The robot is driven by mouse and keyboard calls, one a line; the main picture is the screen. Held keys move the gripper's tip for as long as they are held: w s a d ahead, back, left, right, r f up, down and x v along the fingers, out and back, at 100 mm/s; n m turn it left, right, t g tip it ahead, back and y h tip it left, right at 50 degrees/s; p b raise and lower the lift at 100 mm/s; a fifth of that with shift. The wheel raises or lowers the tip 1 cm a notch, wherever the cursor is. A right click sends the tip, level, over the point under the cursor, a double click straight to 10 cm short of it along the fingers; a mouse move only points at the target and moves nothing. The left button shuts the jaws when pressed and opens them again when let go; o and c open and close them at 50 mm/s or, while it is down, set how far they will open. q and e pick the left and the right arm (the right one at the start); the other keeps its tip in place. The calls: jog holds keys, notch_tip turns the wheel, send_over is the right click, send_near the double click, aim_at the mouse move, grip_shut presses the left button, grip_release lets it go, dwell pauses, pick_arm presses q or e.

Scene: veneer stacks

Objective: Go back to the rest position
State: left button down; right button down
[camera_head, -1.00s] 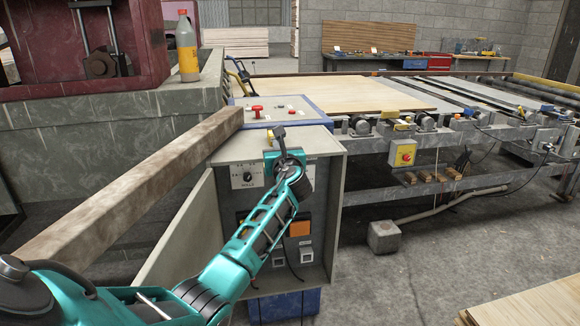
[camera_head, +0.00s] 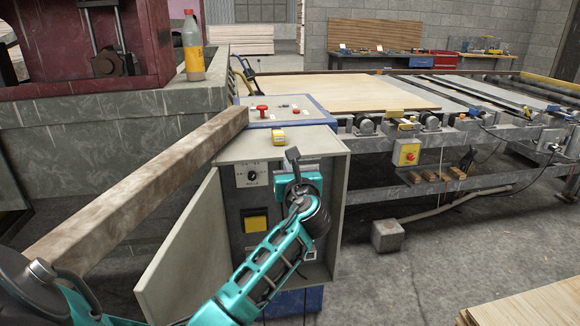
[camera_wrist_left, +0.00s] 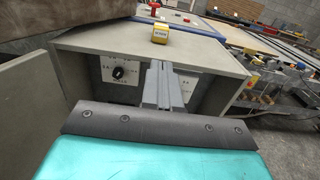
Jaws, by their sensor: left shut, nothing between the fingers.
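My left gripper (camera_head: 293,156) is shut and empty in front of the upper opening of a grey control cabinet (camera_head: 328,146). In the left wrist view its closed fingers (camera_wrist_left: 160,84) point at the cabinet's inside, between a black knob panel (camera_wrist_left: 119,72) and another white panel. I cannot tell whether they touch anything. My teal left arm (camera_head: 262,268) crosses the lower cabinet and hides part of its inside. My right gripper is not in view.
The cabinet's door (camera_head: 182,258) stands open to the left. A small yellow block (camera_head: 279,135) lies on the cabinet top. A long wooden beam (camera_head: 140,188) runs beside it. A bottle (camera_head: 192,48) stands on the concrete block. Floor to the right is partly clear.

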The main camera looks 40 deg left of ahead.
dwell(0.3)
pick_arm(q)
jog(key=s+d+f+n+h, duration=0.45)
jog(key=d+f, duration=0.25)
jog(key=f, duration=0.4)
jog(key=s+d+f+n+h, duration=0.4)
jog(key=s+d+f+h, duration=0.15)
jog(key=f, duration=0.45)
jog(key=s+d+f+n+h, duration=0.3)
jog(key=s+d+f+n, duration=0.1)
jog(key=s+d+n, duration=0.2)
jog(key=s+d+f+n+g+h, duration=0.1)
jog(key=s+d+f+n+h, duration=0.1)
jog(key=s+d+n, duration=0.4)
jog(key=s+f+n, duration=0.1)
jog(key=s+n, duration=0.2)
jog(key=shift+f+h, duration=0.35)
jog(key=shift+h, duration=0.05)
jog(key=shift+d, duration=0.15)
